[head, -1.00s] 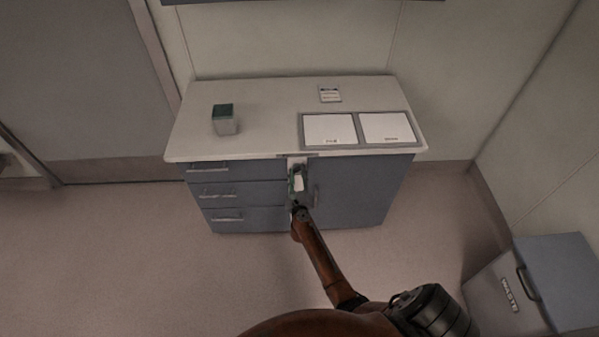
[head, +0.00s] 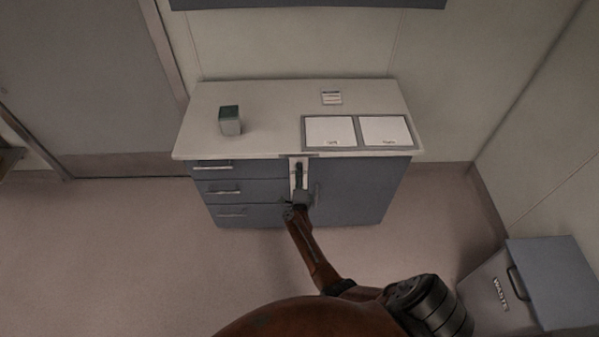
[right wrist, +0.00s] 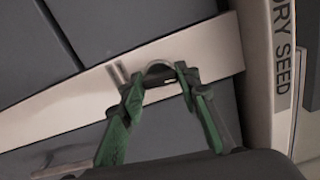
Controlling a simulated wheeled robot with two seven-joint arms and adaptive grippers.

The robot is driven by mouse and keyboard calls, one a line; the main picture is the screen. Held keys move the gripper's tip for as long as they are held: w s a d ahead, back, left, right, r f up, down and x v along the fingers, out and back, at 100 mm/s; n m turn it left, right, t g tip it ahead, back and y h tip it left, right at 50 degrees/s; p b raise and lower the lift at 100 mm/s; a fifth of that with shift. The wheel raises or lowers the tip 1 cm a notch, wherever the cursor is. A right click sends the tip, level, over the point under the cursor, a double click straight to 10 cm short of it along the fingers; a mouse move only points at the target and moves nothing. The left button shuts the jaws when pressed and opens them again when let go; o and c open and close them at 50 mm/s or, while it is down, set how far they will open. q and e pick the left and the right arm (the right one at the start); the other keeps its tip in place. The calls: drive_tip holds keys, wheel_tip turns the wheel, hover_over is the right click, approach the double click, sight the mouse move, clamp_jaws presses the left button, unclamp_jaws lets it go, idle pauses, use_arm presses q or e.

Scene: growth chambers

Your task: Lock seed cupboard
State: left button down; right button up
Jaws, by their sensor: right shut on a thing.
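The blue-grey seed cupboard (head: 361,188) has a door on its right and a column of drawers on its left. A pale upright strip (head: 293,167) runs between them. It crosses the right wrist view (right wrist: 55,117) at a slant. My right gripper (head: 299,172) is at this strip, just below the worktop. In the right wrist view its green fingers (right wrist: 158,83) are shut on a small metal piece (right wrist: 158,68) with a rounded top, against the strip. I cannot tell whether it is a key or a lock knob. My left gripper is not in view.
The worktop (head: 265,105) bears a green-topped box (head: 230,121), a small card (head: 331,97) and a grey tray (head: 358,148) with two white panels. A sign reading "DRY SEED" (right wrist: 284,50) is by the gripper.

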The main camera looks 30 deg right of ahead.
drive_tip(key=shift+a+n, duration=0.1)
drive_tip(key=shift+n, duration=0.5)
drive_tip(key=o, duration=1.1)
drive_tip(key=shift+o, duration=0.3)
